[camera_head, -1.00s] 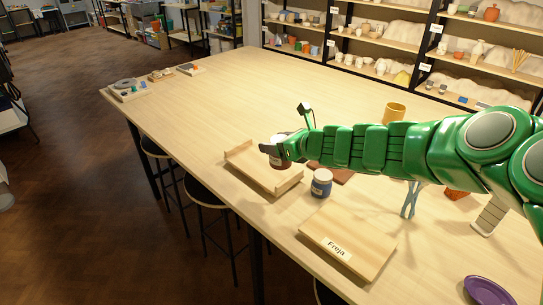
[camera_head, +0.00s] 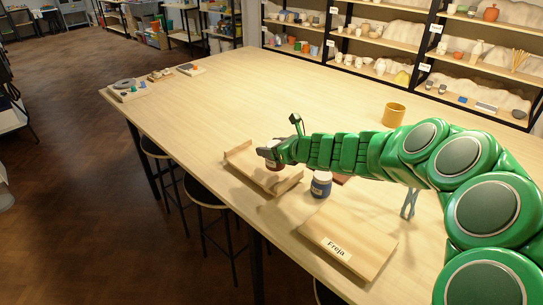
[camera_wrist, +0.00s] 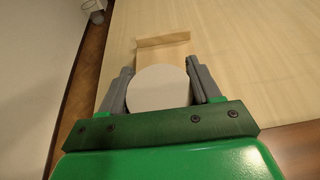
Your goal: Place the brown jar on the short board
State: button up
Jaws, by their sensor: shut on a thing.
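My gripper (camera_head: 267,154) is shut on the brown jar (camera_head: 274,166). The jar is upright, and its pale round lid shows between the two fingers in the wrist view (camera_wrist: 158,88). The jar is over a light wooden board with a raised end (camera_head: 240,160), which also shows beyond the jar in the wrist view (camera_wrist: 163,52). I cannot tell whether the jar's base touches this board. A second light board (camera_head: 365,232), flat and labelled "Freja", lies nearer and to the right. Which board is the short one is unclear.
A blue jar with a pale lid (camera_head: 321,184) stands between the two boards. A reddish-brown slab (camera_head: 342,180) is partly hidden behind my arm. A yellow mug (camera_head: 393,114) stands farther back. The table's left half (camera_head: 210,105) is mostly clear.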

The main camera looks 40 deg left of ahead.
jog(key=shift+w+a+f, duration=0.1)
jog(key=shift+a+f, duration=0.05)
jog(key=shift+f, duration=1.6)
jog(key=o, duration=1.4)
jog(key=shift+v, duration=6.05)
